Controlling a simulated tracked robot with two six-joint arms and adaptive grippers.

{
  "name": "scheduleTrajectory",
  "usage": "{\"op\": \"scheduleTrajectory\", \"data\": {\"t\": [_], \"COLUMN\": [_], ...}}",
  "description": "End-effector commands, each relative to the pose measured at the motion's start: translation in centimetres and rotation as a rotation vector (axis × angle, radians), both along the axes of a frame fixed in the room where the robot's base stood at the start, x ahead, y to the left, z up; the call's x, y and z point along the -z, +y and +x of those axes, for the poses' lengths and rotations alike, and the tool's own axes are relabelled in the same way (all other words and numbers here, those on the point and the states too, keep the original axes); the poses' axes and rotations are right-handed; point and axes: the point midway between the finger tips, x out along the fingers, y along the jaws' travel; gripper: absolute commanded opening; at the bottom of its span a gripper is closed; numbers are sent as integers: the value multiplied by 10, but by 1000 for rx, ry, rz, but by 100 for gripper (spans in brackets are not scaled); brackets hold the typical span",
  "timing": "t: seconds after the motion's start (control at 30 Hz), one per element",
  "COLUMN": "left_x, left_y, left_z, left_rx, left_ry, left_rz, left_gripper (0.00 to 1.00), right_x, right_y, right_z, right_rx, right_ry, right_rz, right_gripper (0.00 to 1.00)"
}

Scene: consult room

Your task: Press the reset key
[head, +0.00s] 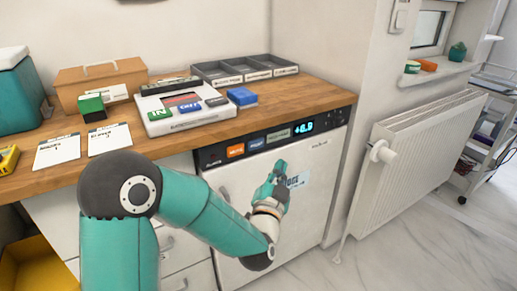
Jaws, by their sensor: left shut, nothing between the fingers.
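A white under-counter fridge (232,183) has a dark control strip (215,157) along its top front edge. On the strip are an orange key (235,150), a blue key (256,144) and a grey-green key (278,135), left to right, beside a lit blue display (303,127). The key labels are too small to read surely, so I cannot tell which is reset. My left gripper (281,166) is shut and empty, in front of the fridge door, below the grey-green key and apart from the strip. It partly covers a door label (297,181). My right gripper is out of view.
The wooden counter (217,123) above holds a white board with coloured blocks (168,121), a blue block (242,97), grey trays (245,69), cards (108,139) and a wooden box (101,76). A radiator (420,140) stands right. The floor before it is clear.

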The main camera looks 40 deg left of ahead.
Motion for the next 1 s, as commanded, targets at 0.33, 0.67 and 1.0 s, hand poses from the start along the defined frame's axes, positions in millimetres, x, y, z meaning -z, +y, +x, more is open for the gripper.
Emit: {"op": "scheduleTrajectory", "data": {"t": [0.33,0.67,1.0], "left_x": [0,2,2], "left_y": [21,62,80], "left_z": [8,25,34], "left_rx": [-3,-2,2], "left_ry": [2,0,2], "left_rz": [-1,-2,-2], "left_gripper": [0,0,0], "right_x": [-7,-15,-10], "right_y": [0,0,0], "right_z": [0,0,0], "right_rx": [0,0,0], "right_ry": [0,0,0], "right_rz": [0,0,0], "right_gripper": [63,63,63]}}
